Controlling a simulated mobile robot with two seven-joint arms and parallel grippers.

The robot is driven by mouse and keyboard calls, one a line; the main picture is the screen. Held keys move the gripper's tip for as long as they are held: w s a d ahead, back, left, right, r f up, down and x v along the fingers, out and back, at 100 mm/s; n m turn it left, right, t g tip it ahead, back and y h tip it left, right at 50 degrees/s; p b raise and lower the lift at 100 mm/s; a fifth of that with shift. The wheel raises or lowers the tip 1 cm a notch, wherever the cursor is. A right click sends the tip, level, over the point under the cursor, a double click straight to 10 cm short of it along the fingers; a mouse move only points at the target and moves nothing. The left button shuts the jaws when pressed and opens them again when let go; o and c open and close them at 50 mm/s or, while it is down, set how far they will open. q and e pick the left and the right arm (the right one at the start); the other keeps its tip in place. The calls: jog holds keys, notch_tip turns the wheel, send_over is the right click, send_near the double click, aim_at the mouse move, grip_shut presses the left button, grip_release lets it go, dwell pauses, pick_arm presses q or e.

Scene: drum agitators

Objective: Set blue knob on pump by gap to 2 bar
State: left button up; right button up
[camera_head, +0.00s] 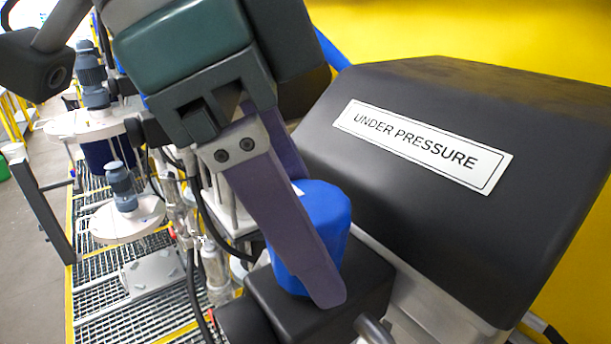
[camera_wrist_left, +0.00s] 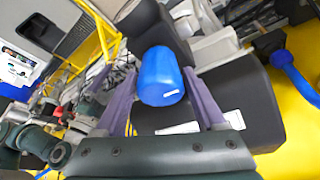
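The blue knob (camera_head: 333,215) is a cylinder standing on a black block (camera_head: 365,280) of the pump beside the sloped black cover. A small white mark shows near its top edge; no scale can be read. My left gripper (camera_head: 318,250) is open, with one purple finger in front of the knob and the other mostly hidden behind it. In the left wrist view the blue knob (camera_wrist_left: 161,78) lies between the two fingertips of my left gripper (camera_wrist_left: 159,74). A gap shows on its left side; the right finger is close, and contact cannot be told. My right gripper is not in view.
The black cover (camera_head: 420,240) with an "UNDER PRESSURE" label (camera_head: 424,146) stands close on the right. Hoses and metal pipes crowd the left side. A grated walkway (camera_head: 100,285) and agitator motors (camera_head: 122,187) lie farther left. A yellow wall (camera_head: 430,25) is behind.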

pick_arm(q)
jog(key=c, duration=1)
jog(key=shift+o, duration=0.2)
jog(key=shift+m, duration=0.3)
jog(key=shift+r+m+g+p, duration=0.1)
jog(key=shift+m+g+p, duration=0.3)
jog(key=shift+m, duration=0.4)
jog(key=shift+m+g, duration=0.7)
jog(key=shift+m, duration=1.1)
jog(key=o, duration=1.3)
jog(key=shift+o, duration=0.2)
